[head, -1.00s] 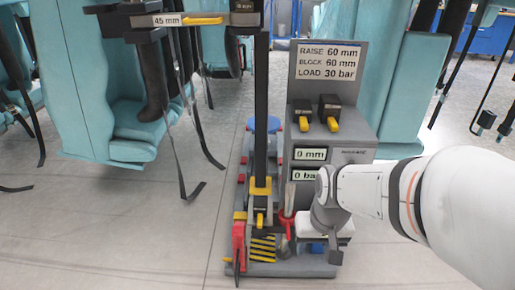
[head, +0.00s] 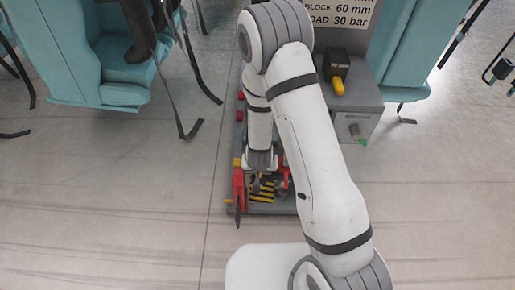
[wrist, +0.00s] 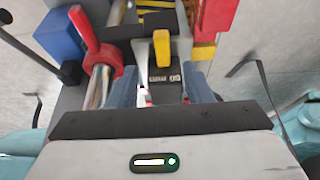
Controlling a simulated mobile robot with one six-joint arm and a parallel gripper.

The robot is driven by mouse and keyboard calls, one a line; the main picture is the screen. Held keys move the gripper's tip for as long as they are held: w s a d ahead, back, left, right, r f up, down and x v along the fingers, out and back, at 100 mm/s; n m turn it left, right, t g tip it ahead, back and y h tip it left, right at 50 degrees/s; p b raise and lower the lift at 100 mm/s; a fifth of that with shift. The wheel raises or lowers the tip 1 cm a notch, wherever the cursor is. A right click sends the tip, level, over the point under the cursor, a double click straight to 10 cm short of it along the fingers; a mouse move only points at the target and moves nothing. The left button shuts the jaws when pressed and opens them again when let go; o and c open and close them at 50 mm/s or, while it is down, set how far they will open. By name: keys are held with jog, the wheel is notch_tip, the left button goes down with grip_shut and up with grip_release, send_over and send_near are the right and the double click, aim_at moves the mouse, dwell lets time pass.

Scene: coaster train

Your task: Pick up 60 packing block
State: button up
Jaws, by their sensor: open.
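A black block (wrist: 163,79) with a yellow handle (wrist: 162,48) lies between my gripper's fingers in the wrist view. Two small pale labels on it are too blurred to read, so I cannot tell whether it is the 60 block. My gripper (wrist: 161,75) is open, with one blue-grey finger on each side of the block; I cannot tell whether they touch it. In the head view my gripper is low over the stand, and my arm hides much of it. Another black block (head: 337,66) with a yellow handle sits on the grey console.
A red lever (wrist: 84,28) and a metal cylinder (wrist: 98,88) stand close left of my gripper. A red part (wrist: 215,14) is at upper right. The grey console (head: 365,95) stands behind my arm. Teal seats (head: 90,55) with hanging straps are to the left.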

jog(key=b+x, duration=0.3)
jog(key=x, duration=0.5)
jog(key=shift+w+a+r, duration=0.1)
jog(key=shift+a, duration=0.05)
jog(key=shift+r, duration=0.1)
jog(key=shift+c, duration=0.4)
grip_shut()
